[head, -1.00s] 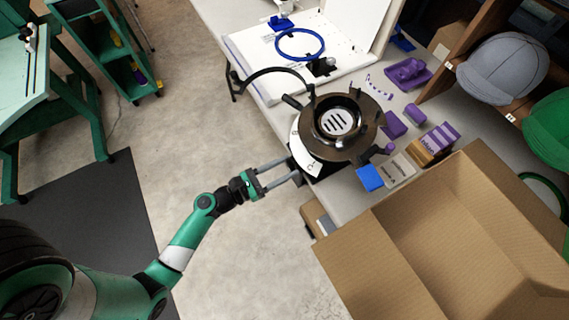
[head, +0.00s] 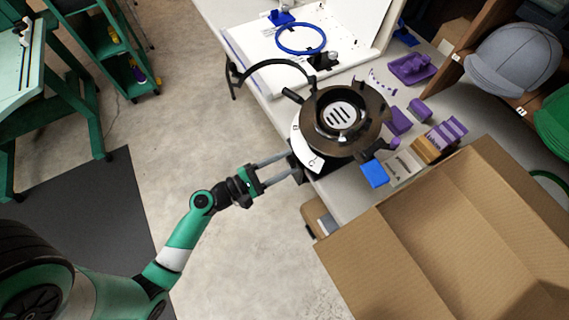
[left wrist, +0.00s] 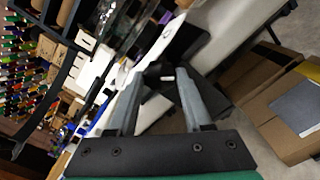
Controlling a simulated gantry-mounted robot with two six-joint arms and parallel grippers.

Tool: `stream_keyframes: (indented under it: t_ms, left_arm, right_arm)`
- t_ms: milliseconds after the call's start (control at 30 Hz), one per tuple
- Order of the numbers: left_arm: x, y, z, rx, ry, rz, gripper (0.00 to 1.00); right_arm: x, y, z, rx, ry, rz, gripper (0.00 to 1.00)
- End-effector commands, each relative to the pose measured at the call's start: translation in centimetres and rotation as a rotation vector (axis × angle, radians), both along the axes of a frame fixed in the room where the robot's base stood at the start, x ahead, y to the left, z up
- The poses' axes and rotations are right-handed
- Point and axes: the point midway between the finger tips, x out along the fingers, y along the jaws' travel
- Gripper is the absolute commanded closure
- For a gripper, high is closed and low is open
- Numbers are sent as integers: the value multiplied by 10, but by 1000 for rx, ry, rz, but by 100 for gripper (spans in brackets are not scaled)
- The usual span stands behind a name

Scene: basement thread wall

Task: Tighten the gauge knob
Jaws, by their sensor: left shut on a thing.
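A round machine (head: 373,128) with a dark brown disc and slotted centre stands at the near edge of the white table. A white curved plate with dark marks (head: 303,150) sits on its left side. My left gripper (head: 297,164) reaches in from the left, its two long grey fingers at the machine's lower left side. In the left wrist view the fingers (left wrist: 155,80) converge on a small black part, the knob (left wrist: 153,70), and are shut on it. The knob is hard to make out in the head view. My right gripper is not in view.
An open cardboard box (head: 400,260) stands at the near right. A blue block (head: 374,173) and several purple pieces (head: 411,68) lie right of the machine. A blue ring (head: 300,39) lies on a white board behind.

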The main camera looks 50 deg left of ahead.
Motion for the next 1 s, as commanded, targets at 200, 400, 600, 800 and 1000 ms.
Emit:
stream_keyframes:
  t_ms: [200,400,600,800,1000]
  left_arm:
    - [0,0,-2,203,-27,-1,100]
    - [0,0,-1,388,-51,1,100]
    - [0,1,0,545,-72,1,100]
    - [0,1,1,658,-86,0,100]
    - [0,1,1,721,-93,-1,100]
  right_arm:
    - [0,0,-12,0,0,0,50]
    - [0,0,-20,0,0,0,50]
    - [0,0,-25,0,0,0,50]
    - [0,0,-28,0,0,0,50]
    - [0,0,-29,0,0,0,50]
